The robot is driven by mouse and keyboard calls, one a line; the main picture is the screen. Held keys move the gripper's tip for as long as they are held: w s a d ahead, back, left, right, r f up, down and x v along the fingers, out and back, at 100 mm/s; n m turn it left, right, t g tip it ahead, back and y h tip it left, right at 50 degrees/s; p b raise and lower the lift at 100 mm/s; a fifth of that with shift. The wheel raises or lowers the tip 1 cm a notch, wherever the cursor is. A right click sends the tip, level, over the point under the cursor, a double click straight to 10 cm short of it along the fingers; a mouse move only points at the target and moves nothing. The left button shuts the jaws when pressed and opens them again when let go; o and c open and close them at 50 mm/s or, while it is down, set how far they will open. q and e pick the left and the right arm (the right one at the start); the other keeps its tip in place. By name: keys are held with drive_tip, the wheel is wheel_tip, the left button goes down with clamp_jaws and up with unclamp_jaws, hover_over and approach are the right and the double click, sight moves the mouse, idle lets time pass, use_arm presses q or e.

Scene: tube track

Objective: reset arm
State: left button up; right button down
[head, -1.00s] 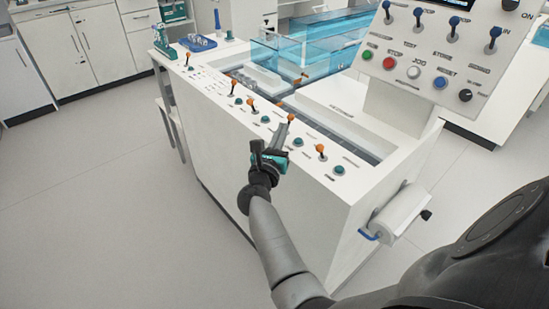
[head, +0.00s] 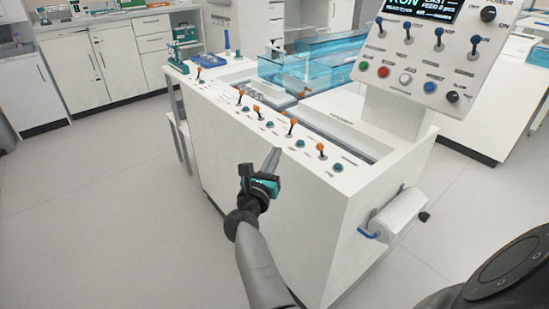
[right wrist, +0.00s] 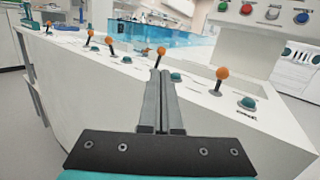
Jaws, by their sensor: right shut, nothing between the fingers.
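My right gripper (head: 272,160) is shut and empty. In the head view it is in front of the white machine's near side, just short of the top edge. In the right wrist view its closed fingers (right wrist: 158,98) point at the row of orange-knobbed levers. One orange lever (right wrist: 158,56) shows just beyond the fingertips, and another orange lever (right wrist: 222,78) stands to the right. In the head view the same row includes an orange lever (head: 291,127) behind the gripper. My left gripper is not in view.
The white machine (head: 270,200) has green buttons (head: 337,167) beside its levers and a blue water trough (head: 325,62). A control panel (head: 425,50) stands at the right. A paper roll (head: 398,214) hangs on the machine's end. The floor (head: 90,220) at left is clear.

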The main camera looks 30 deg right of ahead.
idle(0.3)
